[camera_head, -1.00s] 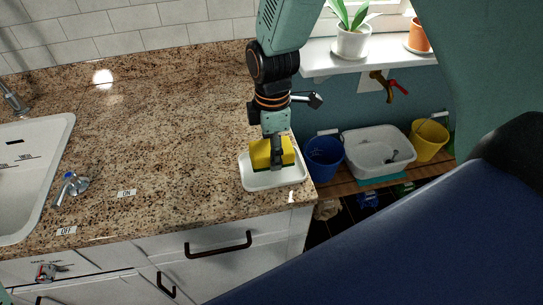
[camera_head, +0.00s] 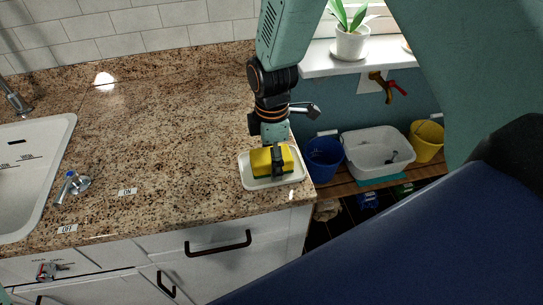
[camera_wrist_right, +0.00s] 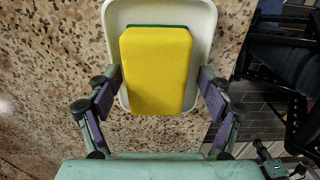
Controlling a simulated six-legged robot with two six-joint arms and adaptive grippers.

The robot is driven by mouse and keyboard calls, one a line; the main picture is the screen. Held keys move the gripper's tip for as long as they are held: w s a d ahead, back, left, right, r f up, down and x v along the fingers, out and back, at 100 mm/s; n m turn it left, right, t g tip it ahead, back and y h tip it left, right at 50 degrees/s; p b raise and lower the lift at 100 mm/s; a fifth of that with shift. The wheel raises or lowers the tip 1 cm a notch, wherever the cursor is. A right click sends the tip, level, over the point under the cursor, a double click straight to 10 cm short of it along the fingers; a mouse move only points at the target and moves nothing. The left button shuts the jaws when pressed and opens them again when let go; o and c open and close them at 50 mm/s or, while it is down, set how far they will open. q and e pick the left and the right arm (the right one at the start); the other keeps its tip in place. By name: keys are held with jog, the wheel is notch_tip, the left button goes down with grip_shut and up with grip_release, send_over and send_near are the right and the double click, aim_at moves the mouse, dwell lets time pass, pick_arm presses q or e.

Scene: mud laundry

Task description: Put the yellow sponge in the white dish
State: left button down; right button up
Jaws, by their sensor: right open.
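The yellow sponge (camera_head: 261,161), with a green underside, lies flat in the white dish (camera_head: 246,175) near the counter's right end. In the right wrist view, the sponge (camera_wrist_right: 157,70) sits inside the rim of the dish (camera_wrist_right: 205,20). My right gripper (camera_head: 277,160) is just above the sponge, pointing down. In the right wrist view, my right gripper (camera_wrist_right: 160,78) is open. Its fingers stand apart on either side of the sponge, with gaps between. My left gripper is not in view.
A white sink (camera_head: 57,140) and a small tap handle (camera_head: 72,187) are at the left. The granite counter (camera_head: 170,120) between is clear. Beyond the right edge, a lower wooden shelf holds a blue bucket (camera_head: 324,158), white tub (camera_head: 362,160) and yellow bucket (camera_head: 427,140).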

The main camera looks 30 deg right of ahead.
jog(key=shift+w, duration=0.1)
jog(key=shift+w+r, duration=0.1)
jog(key=shift+r, duration=0.05)
notch_tip(320, 180, up, 12)
jog(key=shift+p, duration=0.35)
notch_tip(320, 180, down, 12)
jog(key=shift+f+b, duration=0.25)
jog(key=shift+b, duration=0.1)
jog(key=shift+r, duration=1.6)
